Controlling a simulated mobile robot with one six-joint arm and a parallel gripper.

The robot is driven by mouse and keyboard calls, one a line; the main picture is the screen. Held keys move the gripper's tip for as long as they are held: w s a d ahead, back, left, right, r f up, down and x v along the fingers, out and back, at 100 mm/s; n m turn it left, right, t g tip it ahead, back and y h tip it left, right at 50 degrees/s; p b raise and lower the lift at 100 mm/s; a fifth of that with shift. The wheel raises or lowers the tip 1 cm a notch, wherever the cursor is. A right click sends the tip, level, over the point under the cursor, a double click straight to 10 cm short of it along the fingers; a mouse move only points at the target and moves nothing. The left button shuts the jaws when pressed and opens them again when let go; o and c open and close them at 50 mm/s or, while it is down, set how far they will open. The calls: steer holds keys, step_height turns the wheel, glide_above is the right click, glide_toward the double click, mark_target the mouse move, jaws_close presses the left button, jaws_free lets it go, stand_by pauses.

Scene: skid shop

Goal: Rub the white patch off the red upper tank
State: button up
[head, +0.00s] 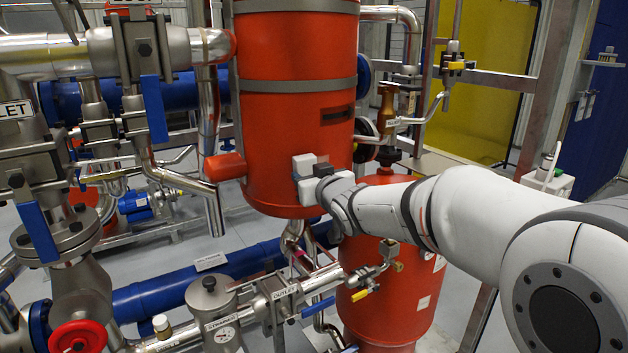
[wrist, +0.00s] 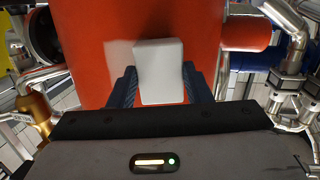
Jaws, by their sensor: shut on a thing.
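The red upper tank (head: 295,110) is an upright cylinder with grey bands, in the middle of the head view. It fills the upper middle of the wrist view (wrist: 85,25). My gripper (wrist: 160,88) is shut on a white block (wrist: 160,70), with a dark blue finger on each side. The block (head: 303,164) is at the tank's lower front in the head view; I cannot tell whether it touches. A pale whitish patch (wrist: 120,54) shows on the red surface left of the block in the wrist view. In the head view I cannot make the patch out.
A red stub (head: 225,167) juts from the tank's left side. Steel pipes and valves with blue handles (head: 153,108) crowd the left. A brass valve (head: 387,108) stands close on the right. A red lower tank (head: 395,290) and an outlet pipe (head: 310,285) are below.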

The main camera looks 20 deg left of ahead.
steer(key=shift+w+d+p, duration=2.4)
steer(key=shift+w+d, duration=0.1)
steer(key=shift+d, duration=0.5)
steer(key=shift+s+a+r+b, duration=0.1)
steer(key=shift+s+a+b, duration=1.15)
steer(key=shift+a+b, duration=0.3)
steer(key=shift+s+a+r+b, duration=0.1)
steer(key=shift+s+a+b, duration=1.15)
steer(key=shift+a+b, duration=0.3)
steer(key=shift+d, duration=0.1)
steer(key=shift+f+b+v, duration=0.2)
steer(key=shift+v, duration=1.3)
steer(key=shift+f+b+v, duration=0.15)
steer(key=shift+b+v, duration=0.05)
steer(key=shift+v, duration=1.25)
steer(key=shift+d, duration=0.15)
